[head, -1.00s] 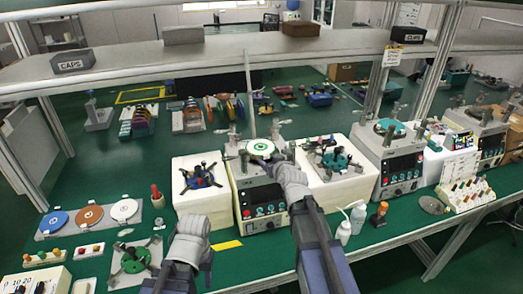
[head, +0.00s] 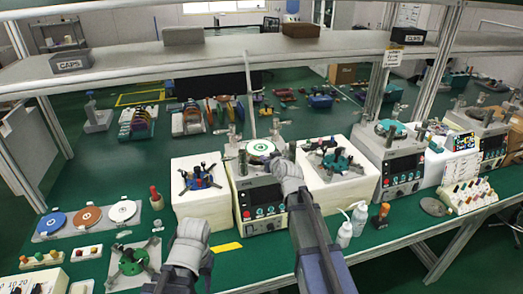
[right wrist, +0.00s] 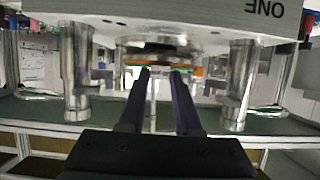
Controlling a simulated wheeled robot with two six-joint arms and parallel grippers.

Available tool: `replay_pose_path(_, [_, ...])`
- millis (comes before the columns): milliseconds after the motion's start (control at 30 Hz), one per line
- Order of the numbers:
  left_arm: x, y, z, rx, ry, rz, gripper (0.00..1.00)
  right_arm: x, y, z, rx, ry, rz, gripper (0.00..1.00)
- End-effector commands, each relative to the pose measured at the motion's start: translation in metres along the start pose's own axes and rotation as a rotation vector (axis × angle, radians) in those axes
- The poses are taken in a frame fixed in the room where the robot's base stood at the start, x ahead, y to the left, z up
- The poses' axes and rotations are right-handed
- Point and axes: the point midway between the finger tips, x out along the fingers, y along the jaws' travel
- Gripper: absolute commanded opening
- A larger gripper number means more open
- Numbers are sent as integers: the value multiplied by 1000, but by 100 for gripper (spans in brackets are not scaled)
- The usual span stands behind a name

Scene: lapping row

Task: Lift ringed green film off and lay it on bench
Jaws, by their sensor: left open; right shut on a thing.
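The ringed film (head: 262,147), a white disc with a green ring, shows on top of the middle lapping machine (head: 258,207) in the head view. My right gripper (head: 274,159) reaches in at its near right edge, its tips partly hidden by my wrist. In the right wrist view my right gripper (right wrist: 160,72) is shut on the thin edge of the film (right wrist: 137,67), seen edge-on. An orange band shows beside it; I cannot tell whether the film is clear of the plate. My left gripper (head: 188,240) is open and empty over the near left bench; its fingertips are unclear.
A green-hubbed fixture (head: 130,262) lies near my left arm. Blue, brown and white discs lie on a grey plate (head: 68,238) at left. White blocks with fixtures (head: 202,210) flank the machine. Bottles (head: 344,235) stand at right. Green bench is bare around the yellow strip (head: 228,247).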

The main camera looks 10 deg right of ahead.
Motion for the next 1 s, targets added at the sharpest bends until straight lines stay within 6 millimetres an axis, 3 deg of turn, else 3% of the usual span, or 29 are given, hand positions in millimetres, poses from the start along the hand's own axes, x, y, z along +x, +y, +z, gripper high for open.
replay_pose_path(200, [0, 0, 0, 0, 0, 0, 50, 0, 0, 0, 0, 0, 0, 0])
replay_pose_path(667, [-2, 0, 0, 0, 0, 0, 50, -1, 0, -2, 0, 0, 0, 0])
replay_pose_path(1000, [-31, -3, 2, 1, 0, 0, 50, -12, 0, -29, 0, 0, 0, 0])
